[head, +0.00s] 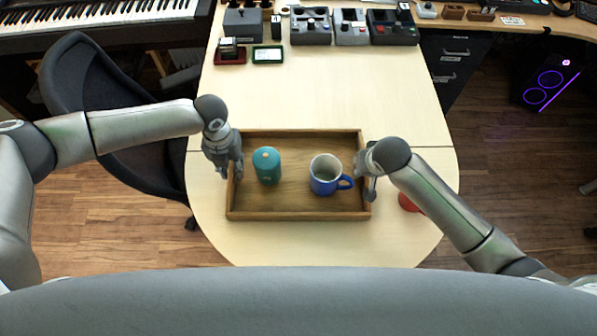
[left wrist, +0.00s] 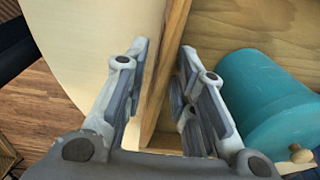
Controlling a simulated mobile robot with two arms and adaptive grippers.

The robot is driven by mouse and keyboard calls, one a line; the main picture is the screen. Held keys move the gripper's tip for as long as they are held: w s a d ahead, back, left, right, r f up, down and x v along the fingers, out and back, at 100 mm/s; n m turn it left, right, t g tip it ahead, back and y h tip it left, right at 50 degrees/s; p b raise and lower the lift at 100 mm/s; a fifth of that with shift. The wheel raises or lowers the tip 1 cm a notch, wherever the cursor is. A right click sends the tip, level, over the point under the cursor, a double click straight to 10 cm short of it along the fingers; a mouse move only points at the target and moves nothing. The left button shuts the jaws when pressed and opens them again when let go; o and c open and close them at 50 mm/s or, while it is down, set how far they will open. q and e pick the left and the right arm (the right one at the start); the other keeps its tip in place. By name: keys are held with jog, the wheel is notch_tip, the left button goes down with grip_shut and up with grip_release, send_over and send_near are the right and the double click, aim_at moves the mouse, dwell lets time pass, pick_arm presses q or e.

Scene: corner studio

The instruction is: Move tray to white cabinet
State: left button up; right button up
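The wooden tray (head: 300,213) lies on the pale table before me. In it stand a teal canister (head: 267,168) with a small wooden knob, at left, and a blue mug (head: 325,178), right of centre. My left gripper (head: 236,172) is at the tray's left wall. In the left wrist view its fingers (left wrist: 164,60) stand on either side of that wall (left wrist: 165,85), with a small gap showing; the canister (left wrist: 265,105) is beside the right finger. My right gripper (head: 366,178) is at the tray's right wall; its finger opening is unclear. No white cabinet is seen.
A red object (head: 409,202) sits right of the tray, partly hidden by my right arm. Several control boxes (head: 351,27) stand at the table's far end. Bare table lies between them and the tray. A dark chair (head: 95,90) is at left, a dark drawer unit (head: 447,62) at right.

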pick_arm(q)
grip_shut()
pick_arm(e)
grip_shut()
pick_arm(q)
jog(key=shift+w+r, duration=0.15)
jog(key=shift+r, duration=0.1)
pick_arm(e)
jog(key=shift+r, duration=0.2)
